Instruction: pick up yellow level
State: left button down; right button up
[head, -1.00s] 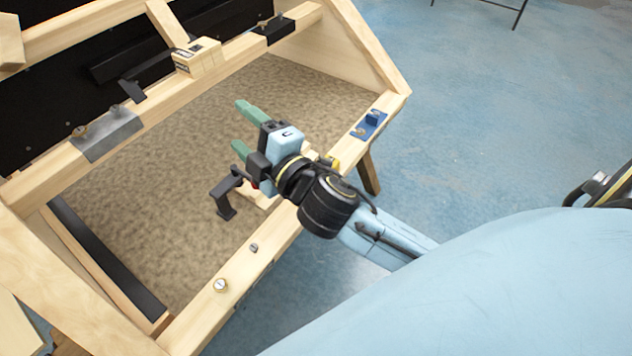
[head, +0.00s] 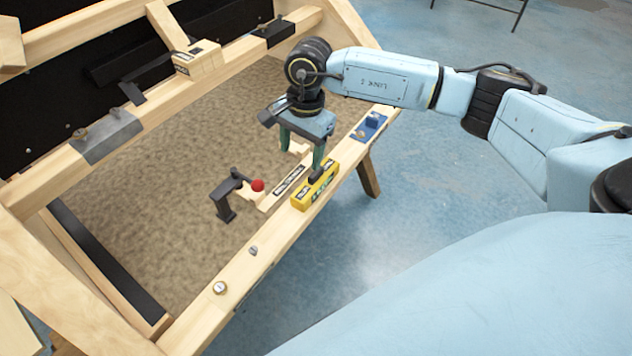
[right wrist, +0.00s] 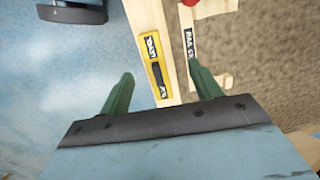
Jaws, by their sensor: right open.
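The yellow level (head: 315,187) is a short yellow block with black markings and a dark handle on top. It lies on the front wooden rail of the frame. My right gripper (head: 302,160) points down just beyond and above the level, with its green fingers apart and empty. In the right wrist view, the level (right wrist: 155,66) lies ahead of and between the two fingertips of the gripper (right wrist: 163,80), on the wooden rail. The fingers do not visibly touch it. My left gripper is out of view.
A wooden piece with a black label (head: 289,180) and a red ball (head: 258,185) sit beside the level. A black bracket (head: 227,196) stands to their left. A blue block (head: 372,122) sits farther right on the rail (head: 268,232). Bolts lie on the rail's near part.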

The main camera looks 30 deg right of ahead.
aim_at(316, 178)
jog(key=d+h, duration=0.1)
jog(key=d, duration=0.2)
jog(key=shift+w+d+f, duration=0.1)
jog(key=shift+w, duration=0.05)
notch_tip(316, 178, down, 6)
jog(key=shift+f+b, duration=0.1)
jog(key=shift+b, duration=0.45)
jog(key=shift+f, duration=0.9)
jog(key=f, duration=0.3)
jog(key=f+b, duration=0.1)
jog(key=shift+w+d+f, duration=0.1)
jog(key=shift+d+f, duration=0.2)
jog(key=shift+d, duration=0.1)
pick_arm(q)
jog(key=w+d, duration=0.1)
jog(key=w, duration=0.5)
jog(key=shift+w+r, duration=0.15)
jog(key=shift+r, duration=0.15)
pick_arm(e)
jog(key=shift+r, duration=0.1)
jog(key=c, duration=1.4)
